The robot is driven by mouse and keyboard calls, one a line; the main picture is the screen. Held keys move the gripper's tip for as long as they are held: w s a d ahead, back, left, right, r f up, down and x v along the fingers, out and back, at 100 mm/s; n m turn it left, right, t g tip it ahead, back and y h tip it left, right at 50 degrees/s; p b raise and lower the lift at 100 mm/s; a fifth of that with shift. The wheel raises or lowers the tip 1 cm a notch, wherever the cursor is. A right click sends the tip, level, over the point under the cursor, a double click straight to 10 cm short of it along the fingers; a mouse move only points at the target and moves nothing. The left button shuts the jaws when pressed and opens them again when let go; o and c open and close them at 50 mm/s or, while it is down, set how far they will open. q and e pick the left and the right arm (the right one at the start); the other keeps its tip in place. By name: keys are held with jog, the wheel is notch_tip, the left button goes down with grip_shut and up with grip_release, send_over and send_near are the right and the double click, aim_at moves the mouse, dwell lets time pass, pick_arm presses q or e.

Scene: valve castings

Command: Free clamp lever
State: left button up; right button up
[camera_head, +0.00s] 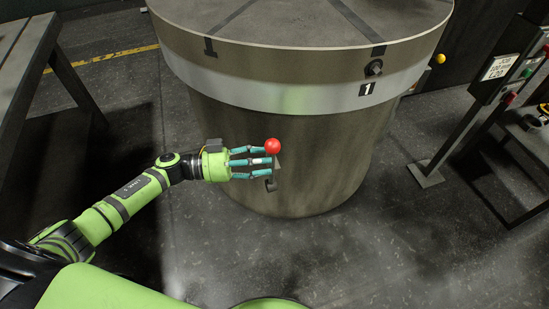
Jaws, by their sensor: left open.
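The clamp lever (273,146) shows as a red ball knob on the front side of a large round metal drum (330,150). Below the knob a short dark metal part shows, partly hidden by the fingers. My left gripper (268,162) comes in from the left, its teal fingers spread and open, with the fingertips right at the knob and the part below it. I cannot tell whether the fingers touch the lever. My right gripper is not in view.
A table (22,45) stands at the left. At the right stands a control post (500,65) with buttons and a sign, beside a dark frame. A small bolt (375,67) and a label "1" (367,89) sit on the drum's band. The floor in front is clear.

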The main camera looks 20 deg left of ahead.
aim_at(274, 163)
pick_arm(q)
jog(key=shift+x, duration=1.55)
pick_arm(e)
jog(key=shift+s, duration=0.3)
pick_arm(q)
jog(key=shift+a, duration=0.1)
grip_shut()
jog(key=shift+s+d+m+p, duration=0.3)
jog(key=shift+s+p, duration=0.05)
jog(key=shift+p, duration=0.05)
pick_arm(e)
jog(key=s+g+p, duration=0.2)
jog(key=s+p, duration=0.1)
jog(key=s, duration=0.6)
pick_arm(q)
jog(key=s+d+f+m+y+b, duration=0.2)
jog(key=s+d+f+m, duration=0.4)
jog(key=s+f+m, duration=0.2)
jog(key=shift+s+f+m, duration=0.15)
jog(key=shift+s+m, duration=0.35)
jog(key=shift+m, duration=0.2)
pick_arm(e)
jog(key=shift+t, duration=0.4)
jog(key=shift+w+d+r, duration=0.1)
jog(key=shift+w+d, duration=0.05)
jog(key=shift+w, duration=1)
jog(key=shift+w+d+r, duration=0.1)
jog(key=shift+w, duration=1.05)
